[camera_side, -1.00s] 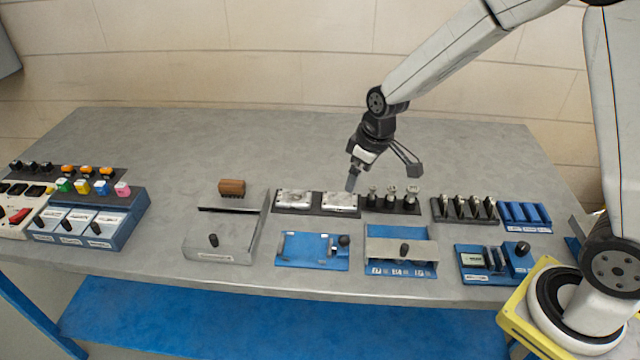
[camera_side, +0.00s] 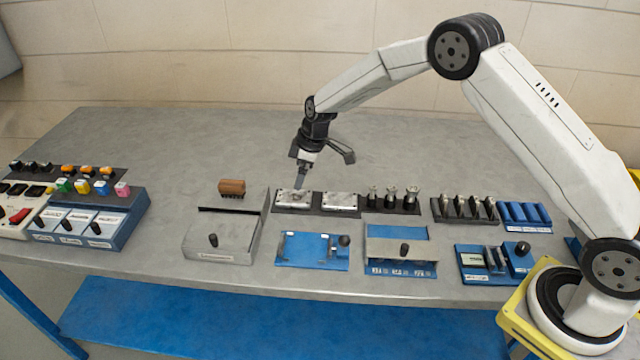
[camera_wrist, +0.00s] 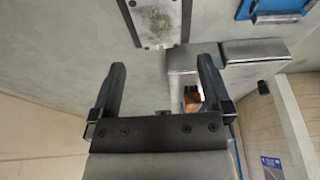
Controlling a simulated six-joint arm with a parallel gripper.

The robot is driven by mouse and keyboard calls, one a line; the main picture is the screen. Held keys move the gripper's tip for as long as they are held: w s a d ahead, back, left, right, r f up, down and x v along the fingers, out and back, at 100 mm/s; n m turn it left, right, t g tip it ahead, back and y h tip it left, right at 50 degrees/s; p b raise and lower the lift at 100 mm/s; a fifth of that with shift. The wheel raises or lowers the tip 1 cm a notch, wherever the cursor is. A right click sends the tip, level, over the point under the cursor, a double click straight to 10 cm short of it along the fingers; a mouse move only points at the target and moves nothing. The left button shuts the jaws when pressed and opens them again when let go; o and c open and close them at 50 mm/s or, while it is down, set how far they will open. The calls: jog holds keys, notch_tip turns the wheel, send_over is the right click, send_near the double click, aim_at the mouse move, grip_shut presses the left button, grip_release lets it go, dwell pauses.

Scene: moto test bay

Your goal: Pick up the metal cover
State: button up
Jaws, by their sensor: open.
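Two silver metal covers lie side by side in a dark tray (camera_side: 317,212) at mid-table: a left cover (camera_side: 293,197) and a right cover (camera_side: 340,201). My gripper (camera_side: 323,171) is open, with its fingers wide apart and nothing between them. In the side view one fingertip is just above the left cover; I cannot tell whether it touches. In the wrist view one scuffed metal cover (camera_wrist: 157,20) shows at the top, cut off by the frame edge, beyond the open gripper (camera_wrist: 161,64).
A brown-handled brush (camera_side: 231,187) stands behind a grey box (camera_side: 222,238) to the left. Dark upright parts (camera_side: 392,198) stand right of the covers. Blue fixtures (camera_side: 312,251) are in front. The back of the table is clear.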

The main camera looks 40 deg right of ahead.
aim_at(295, 196)
jog(key=shift+x, duration=1.3)
jog(key=shift+f, duration=0.1)
jog(key=shift+x, duration=2.5)
jog(key=shift+d, duration=0.15)
jog(key=c, duration=1.1)
